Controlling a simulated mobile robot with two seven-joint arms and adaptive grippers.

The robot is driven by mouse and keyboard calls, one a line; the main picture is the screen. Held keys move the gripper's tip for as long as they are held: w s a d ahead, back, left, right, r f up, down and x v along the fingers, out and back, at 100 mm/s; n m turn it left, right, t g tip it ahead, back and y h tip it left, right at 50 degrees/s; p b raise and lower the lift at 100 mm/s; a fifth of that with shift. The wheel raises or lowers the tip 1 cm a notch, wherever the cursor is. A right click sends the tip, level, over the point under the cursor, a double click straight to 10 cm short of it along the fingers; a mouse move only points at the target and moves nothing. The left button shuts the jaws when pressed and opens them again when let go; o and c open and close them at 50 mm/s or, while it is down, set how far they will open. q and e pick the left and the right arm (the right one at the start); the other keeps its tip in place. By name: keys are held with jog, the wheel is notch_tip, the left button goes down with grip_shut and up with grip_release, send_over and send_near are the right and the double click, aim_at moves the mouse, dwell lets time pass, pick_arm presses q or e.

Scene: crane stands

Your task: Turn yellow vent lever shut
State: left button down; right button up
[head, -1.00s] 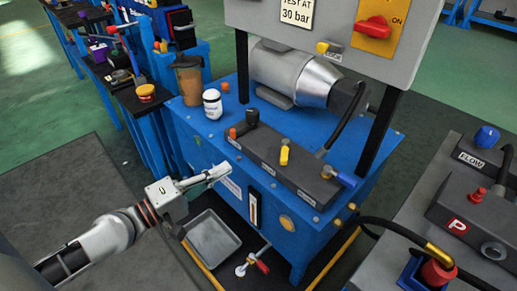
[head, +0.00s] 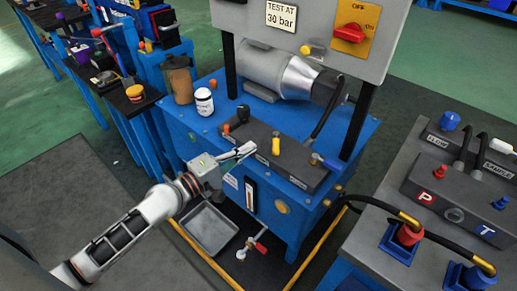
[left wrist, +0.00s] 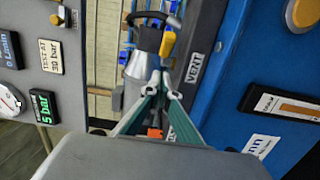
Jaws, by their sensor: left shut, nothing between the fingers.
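The yellow vent lever (head: 276,146) sits upright on the front of the dark valve block (head: 300,165) on top of the blue unit. In the left wrist view the yellow lever (left wrist: 167,44) shows just beyond the fingertips, beside a "VENT" label (left wrist: 195,67). My left gripper (head: 247,149) is shut and empty, to the left of the lever and close to the block's front edge, apart from the lever as far as I can tell. Its fingers (left wrist: 160,77) meet in the left wrist view. My right gripper is not in view.
An orange-tipped lever (head: 227,129) and a blue-handled lever (head: 317,158) flank the yellow one. A grey panel (head: 290,40) with a red switch (head: 350,33) stands above. A white jar (head: 204,101) and brown cup (head: 178,80) stand behind left. A tray (head: 208,228) lies below.

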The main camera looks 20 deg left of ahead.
aim_at(276, 143)
pick_arm(q)
jog(key=shift+w+d+r+p, duration=0.15)
jog(key=shift+w+d+p, duration=0.15)
jog(key=shift+d, duration=0.3)
jog(key=shift+w+d+r+p, duration=0.15)
jog(key=shift+w+d, duration=0.1)
jog(key=shift+d, duration=0.3)
jog(key=shift+w+d+f, duration=0.2)
jog(key=shift+d+f, duration=0.15)
jog(key=shift+d, duration=0.4)
jog(key=shift+f, duration=0.1)
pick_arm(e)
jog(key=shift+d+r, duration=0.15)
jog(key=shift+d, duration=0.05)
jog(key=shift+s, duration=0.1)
pick_arm(q)
jog(key=shift+d+r+y+p, duration=0.2)
jog(key=shift+y+p, duration=0.1)
jog(key=shift+p, duration=0.25)
jog(key=shift+r+n, duration=0.1)
jog(key=shift+n, duration=0.3)
jog(key=shift+f+t+y+p, duration=0.2)
jog(key=shift+t+y+p, duration=0.1)
jog(key=shift+y+p, duration=0.1)
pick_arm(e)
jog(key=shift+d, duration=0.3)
